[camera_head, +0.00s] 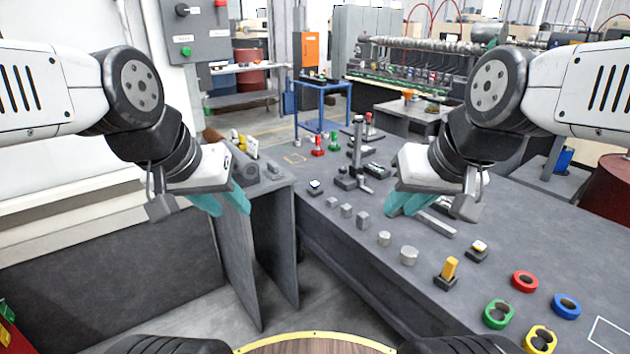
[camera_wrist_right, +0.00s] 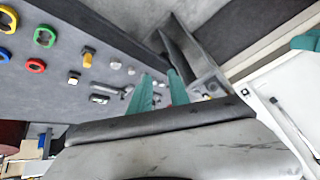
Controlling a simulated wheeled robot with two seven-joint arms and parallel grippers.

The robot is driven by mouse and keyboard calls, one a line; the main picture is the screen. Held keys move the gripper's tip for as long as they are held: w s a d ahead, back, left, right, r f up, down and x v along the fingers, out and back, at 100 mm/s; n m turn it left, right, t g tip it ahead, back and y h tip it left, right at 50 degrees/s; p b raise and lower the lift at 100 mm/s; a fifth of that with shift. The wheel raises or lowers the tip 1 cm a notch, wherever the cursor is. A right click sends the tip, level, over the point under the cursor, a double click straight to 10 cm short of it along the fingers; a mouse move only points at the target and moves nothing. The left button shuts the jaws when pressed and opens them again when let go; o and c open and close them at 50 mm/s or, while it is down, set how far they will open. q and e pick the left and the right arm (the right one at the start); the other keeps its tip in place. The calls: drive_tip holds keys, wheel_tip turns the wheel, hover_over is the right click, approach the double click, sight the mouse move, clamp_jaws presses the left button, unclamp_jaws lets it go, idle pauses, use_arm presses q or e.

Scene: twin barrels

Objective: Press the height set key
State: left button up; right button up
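No key labelled for height setting can be read in these views. An upright dark gauge-like stand (camera_head: 357,150) is on the grey table, left of my right gripper in the head view; any key on it is too small to tell. Small block-mounted buttons stand at the table's left edge (camera_head: 315,187) and, with a yellow top, near the middle (camera_head: 478,250). My right gripper (camera_head: 402,210) is open and empty above the table; its parted teal fingers show in the wrist view (camera_wrist_right: 160,88). My left gripper (camera_head: 228,208) is open and empty, left of the table.
Several metal blocks and cylinders (camera_head: 409,256) line the table's near-left edge. A yellow peg (camera_head: 449,268) and coloured rings, one red (camera_head: 524,281), are at right. Red (camera_head: 318,147) and green (camera_head: 334,142) pieces stand farther back.

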clamp_jaws()
idle(1.4)
